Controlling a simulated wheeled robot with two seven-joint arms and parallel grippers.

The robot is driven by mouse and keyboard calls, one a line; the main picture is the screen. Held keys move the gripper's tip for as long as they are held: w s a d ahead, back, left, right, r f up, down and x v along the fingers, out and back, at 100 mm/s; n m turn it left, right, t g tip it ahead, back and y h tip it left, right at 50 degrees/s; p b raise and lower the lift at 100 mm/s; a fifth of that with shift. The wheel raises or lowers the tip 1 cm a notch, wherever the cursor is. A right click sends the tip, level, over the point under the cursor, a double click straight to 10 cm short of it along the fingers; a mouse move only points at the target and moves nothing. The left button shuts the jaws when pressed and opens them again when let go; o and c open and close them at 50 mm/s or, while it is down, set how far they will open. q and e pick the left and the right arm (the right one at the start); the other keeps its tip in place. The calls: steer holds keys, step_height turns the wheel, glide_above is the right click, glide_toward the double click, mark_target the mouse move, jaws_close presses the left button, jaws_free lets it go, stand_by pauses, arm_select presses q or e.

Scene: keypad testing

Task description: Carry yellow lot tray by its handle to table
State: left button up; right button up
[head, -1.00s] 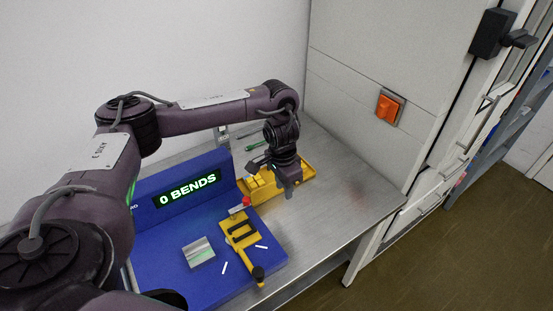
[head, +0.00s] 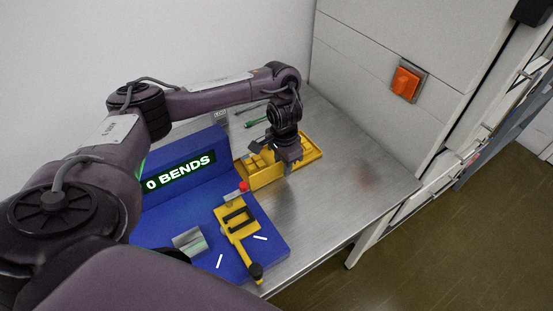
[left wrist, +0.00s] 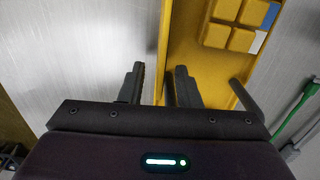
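The yellow lot tray (head: 312,153) stands on the metal bench behind the blue fixture and holds several yellow blocks. My left gripper (head: 289,162) points down at it, over its near side. In the left wrist view the tray (left wrist: 205,70) fills the upper middle. The left gripper's two dark fingers (left wrist: 159,88) are apart, and the tray's yellow edge runs up the picture between them. I cannot tell whether they touch it. The handle is not clearly distinguishable from the tray's side. My right gripper is not in view.
The blue fixture (head: 205,215) with a "0 BENDS" display (head: 180,172) and a yellow lever clamp (head: 238,228) stands left of the tray. A green-handled tool (head: 256,122) lies behind. The bench top (head: 345,195) is bare to the right. An orange switch (head: 405,82) is on the cabinet wall.

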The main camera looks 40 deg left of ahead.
arm_select(q)
steer(key=shift+s, duration=0.1)
jaws_close()
steer(key=shift+r, duration=0.1)
